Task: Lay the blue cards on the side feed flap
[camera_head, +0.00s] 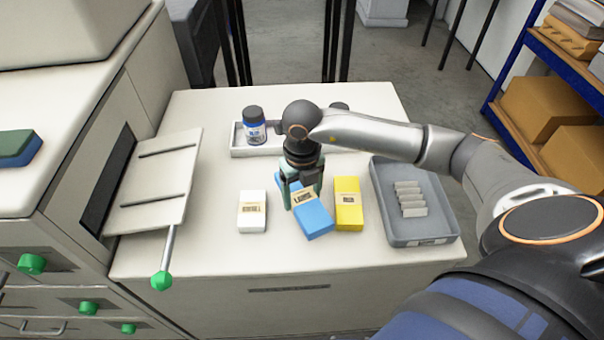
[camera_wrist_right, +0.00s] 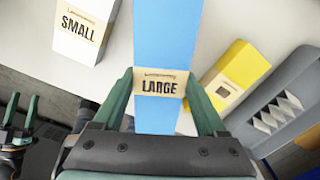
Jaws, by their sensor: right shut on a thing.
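The blue cards, a long blue pack with a LARGE label, show in the head view (camera_head: 315,222) and the right wrist view (camera_wrist_right: 168,45). My right gripper (camera_head: 301,190) is shut on the pack, with one green finger on each side of the label. I cannot tell whether the pack touches the table. The side feed flap (camera_head: 163,178) is a pale plate with two dark strips, sticking out from the machine on the left. It is bare. My left gripper (camera_wrist_right: 20,122) shows only at the lower left of the right wrist view, empty with its fingers apart.
A white SMALL pack (camera_head: 252,212) and a yellow pack (camera_head: 348,204) flank the blue one. A grey tray (camera_head: 420,238) holds pale blocks. A white tray (camera_head: 240,151) with a bottle (camera_head: 254,128) stands behind. A green-knobbed lever (camera_head: 168,250) projects below the flap.

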